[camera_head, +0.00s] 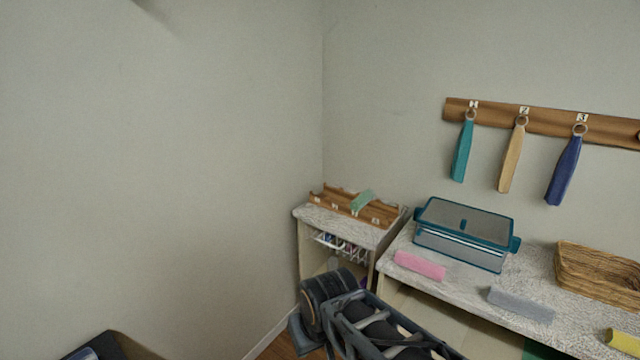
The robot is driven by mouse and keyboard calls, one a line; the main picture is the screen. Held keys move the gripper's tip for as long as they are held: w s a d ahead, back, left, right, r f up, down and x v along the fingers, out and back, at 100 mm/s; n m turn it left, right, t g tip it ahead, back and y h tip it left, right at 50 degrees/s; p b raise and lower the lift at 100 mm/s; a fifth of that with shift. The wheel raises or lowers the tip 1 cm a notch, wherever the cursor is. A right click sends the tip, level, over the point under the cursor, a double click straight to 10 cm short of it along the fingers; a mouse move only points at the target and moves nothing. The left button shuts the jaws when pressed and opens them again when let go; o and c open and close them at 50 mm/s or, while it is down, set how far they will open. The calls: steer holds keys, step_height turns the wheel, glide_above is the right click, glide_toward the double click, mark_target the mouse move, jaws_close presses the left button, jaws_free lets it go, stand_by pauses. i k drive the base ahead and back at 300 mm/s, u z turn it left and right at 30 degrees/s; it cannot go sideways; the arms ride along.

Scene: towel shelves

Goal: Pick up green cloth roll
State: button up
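The green cloth roll (362,200) is small and pale green. It lies in a wooden rack (385,214) with numbered slots, on top of the small cabinet in the corner. The roll lies at a slant across the rack, and nothing covers it from this view. Dark links of my arm show at the bottom middle, in front of the cabinet and below the rack. My gripper's fingers cannot be made out in this view. No contact between my arm and the roll is seen.
A longer counter (455,285) holds a pink roll (420,265), a grey roll (520,305), a yellow roll (625,341), a teal-lidded box (465,228) and a wicker basket (600,273). Coloured cloths hang from a wooden wall rail (545,121). Walls close the corner behind the rack.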

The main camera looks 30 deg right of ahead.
mark_target(362, 200)
steer(key=z, duration=0.05)
steer(key=i, duration=2)
steer(key=z, duration=0.2)
